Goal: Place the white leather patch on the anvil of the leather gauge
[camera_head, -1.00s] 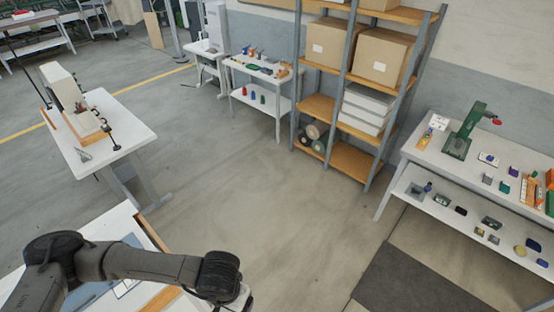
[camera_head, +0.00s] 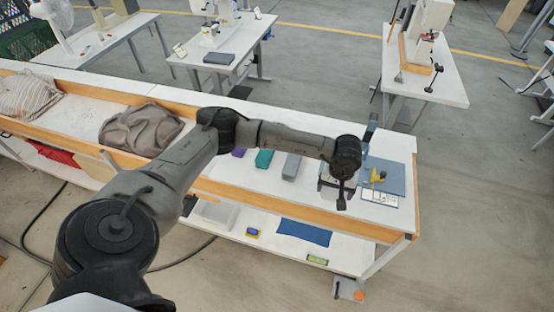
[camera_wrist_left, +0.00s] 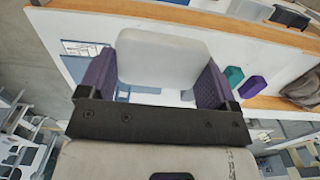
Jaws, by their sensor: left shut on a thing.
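The white leather patch (camera_wrist_left: 163,60) is a pale, rounded sheet between the two purple finger pads of my left gripper (camera_wrist_left: 155,82) in the left wrist view. My left gripper is shut on it. In the head view my left gripper (camera_head: 342,188) hangs over the right part of the long workbench, just left of a blue mat (camera_head: 396,172); the patch is hard to make out there. A small yellow tool (camera_head: 377,175) is on the mat; I cannot tell whether it is the leather gauge. No anvil is clearly visible. My right gripper is not in view.
The long white workbench (camera_head: 405,142) has wooden edging. Purple (camera_head: 238,152), teal (camera_head: 264,159) and grey (camera_head: 291,167) blocks lie left of my gripper. A grey cloth bundle (camera_head: 140,130) lies further left. Other tables stand behind, across open floor (camera_head: 320,65).

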